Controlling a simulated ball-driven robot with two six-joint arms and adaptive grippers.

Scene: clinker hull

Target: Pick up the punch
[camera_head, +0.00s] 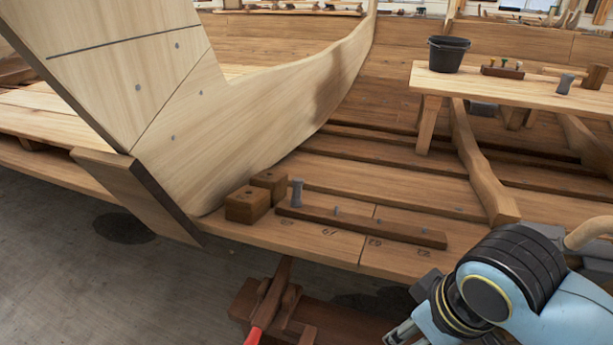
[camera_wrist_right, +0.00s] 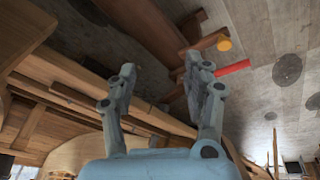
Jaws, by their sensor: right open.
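A grey flared metal piece (camera_head: 297,193), which looks like the punch, stands upright at the left end of a long dark wooden rack (camera_head: 360,226). The rack lies on the plank edge, with small grey studs along it. A similar grey piece (camera_head: 565,83) stands on the bench at the right; I cannot tell for sure which is the punch. My right gripper (camera_head: 396,337) shows partly at the bottom edge, in front of and below the rack, apart from it. In the right wrist view its fingers (camera_wrist_right: 163,88) are spread with nothing between them. My left gripper is not in view.
Two brown wooden blocks (camera_head: 258,195) sit left of the rack. A bench (camera_head: 480,88) holds a black bucket (camera_head: 448,54) and a small tool block (camera_head: 503,69). Below the planks is a dark wooden trestle (camera_head: 283,300) with a red part (camera_head: 254,336). The hull planking rises at left.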

